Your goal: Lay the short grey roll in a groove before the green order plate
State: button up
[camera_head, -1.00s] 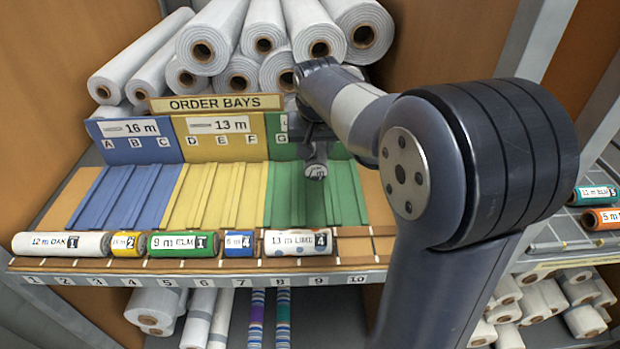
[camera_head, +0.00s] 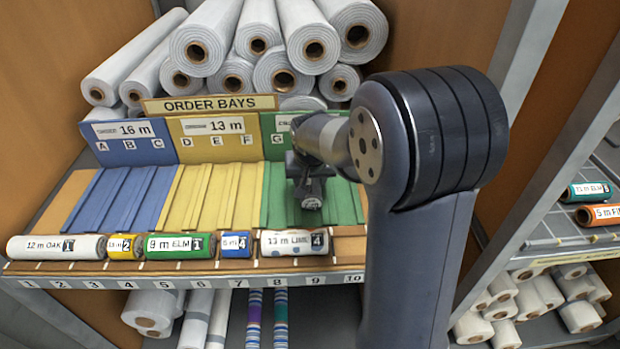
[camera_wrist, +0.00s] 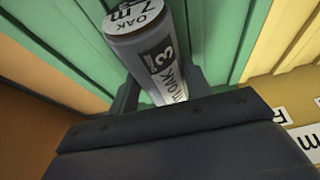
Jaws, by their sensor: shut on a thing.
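The short grey roll (camera_wrist: 147,52) is held in my gripper (camera_wrist: 160,95), which is shut on it. Its end label reads OAK 7 m and its side label shows a 3. In the head view the roll's end (camera_head: 312,203) shows below my gripper (camera_head: 310,185), over the green grooved bay (camera_head: 279,200). The green order plate (camera_head: 275,135) stands behind, its right part hidden by my arm. I cannot tell whether the roll touches a groove.
Blue (camera_head: 130,143) and yellow (camera_head: 222,138) order plates stand left, their grooves empty. Several labelled rolls, such as the green 9 m ELM roll (camera_head: 180,246) and white 13 m LIME roll (camera_head: 294,243), lie along the front ledge. White rolls are stacked behind.

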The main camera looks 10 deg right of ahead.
jog(key=shift+f, duration=0.15)
jog(key=o, duration=1.1)
jog(key=shift+r, duration=0.4)
jog(key=v, duration=1.1)
jog(key=shift+s+a+r, duration=0.1)
jog(key=shift+r, duration=0.2)
jog(key=x, duration=1.2)
jog(key=shift+f, duration=0.1)
jog(key=shift+s+r, duration=0.1)
jog(key=shift+r, duration=1.5)
